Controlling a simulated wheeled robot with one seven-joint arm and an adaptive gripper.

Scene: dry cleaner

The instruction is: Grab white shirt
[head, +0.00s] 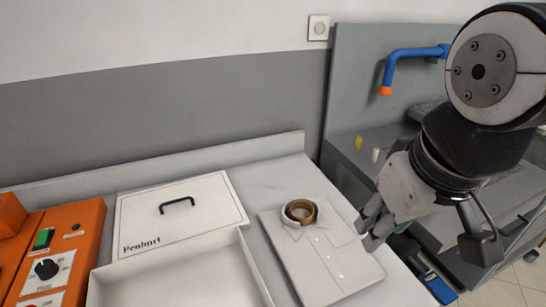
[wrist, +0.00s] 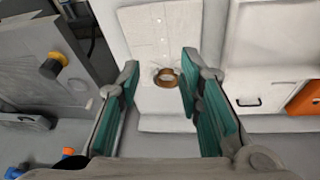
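The white shirt (head: 327,264) lies folded flat on the light counter, with a brown ring shape (head: 299,211) at its collar. The shirt also shows in the wrist view (wrist: 160,32), beyond my fingers, with the collar ring (wrist: 168,79) seen between them. My gripper (head: 366,228) is at the right edge of the shirt in the head view, apparently above it. In the wrist view my gripper (wrist: 157,95) has its two teal fingers spread wide, with nothing held between them.
A white box (head: 180,275) stands left of the shirt, with its lid (head: 178,212) with a black handle behind it. An orange control panel (head: 60,255) is at far left. A grey machine (head: 365,150) with a blue pipe (head: 410,52) stands at the right.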

